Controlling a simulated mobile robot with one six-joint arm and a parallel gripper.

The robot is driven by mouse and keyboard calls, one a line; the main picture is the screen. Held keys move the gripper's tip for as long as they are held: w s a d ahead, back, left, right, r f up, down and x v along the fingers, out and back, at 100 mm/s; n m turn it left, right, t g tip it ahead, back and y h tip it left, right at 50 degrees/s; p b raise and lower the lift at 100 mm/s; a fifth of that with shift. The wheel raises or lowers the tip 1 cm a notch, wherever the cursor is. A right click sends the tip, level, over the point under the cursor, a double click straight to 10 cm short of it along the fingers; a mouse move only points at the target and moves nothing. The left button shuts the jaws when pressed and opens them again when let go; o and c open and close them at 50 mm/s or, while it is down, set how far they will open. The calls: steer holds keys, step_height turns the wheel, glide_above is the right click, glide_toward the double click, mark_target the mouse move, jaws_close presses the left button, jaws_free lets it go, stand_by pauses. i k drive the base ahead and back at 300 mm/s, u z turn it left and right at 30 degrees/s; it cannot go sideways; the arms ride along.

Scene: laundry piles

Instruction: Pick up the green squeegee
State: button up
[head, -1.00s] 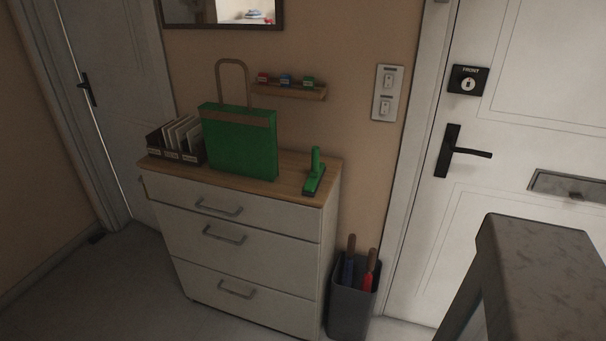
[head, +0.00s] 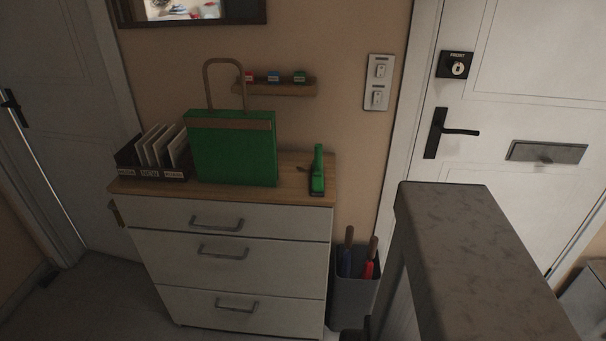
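The green squeegee (head: 318,172) stands on the right end of the wooden top of a white chest of drawers (head: 230,216), with its handle pointing up and a dark lower edge. A green bag (head: 232,150) with a brown band and a tall brown loop handle stands to its left, apart from it. My gripper is not in view.
A letter rack (head: 152,158) stands at the left of the chest top. A small wall shelf (head: 275,88) holds coloured blocks. A grey bin (head: 353,300) with umbrella-like handles stands right of the chest. A large dark slab-topped post (head: 470,260) fills the right foreground, before the white front door (head: 545,95).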

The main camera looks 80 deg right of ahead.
mark_target(317, 188)
steer(key=u, duration=0.05)
steer(key=i, duration=0.7)
steer(key=u, duration=0.15)
steer(key=k, duration=0.2)
steer(key=z, duration=2.75)
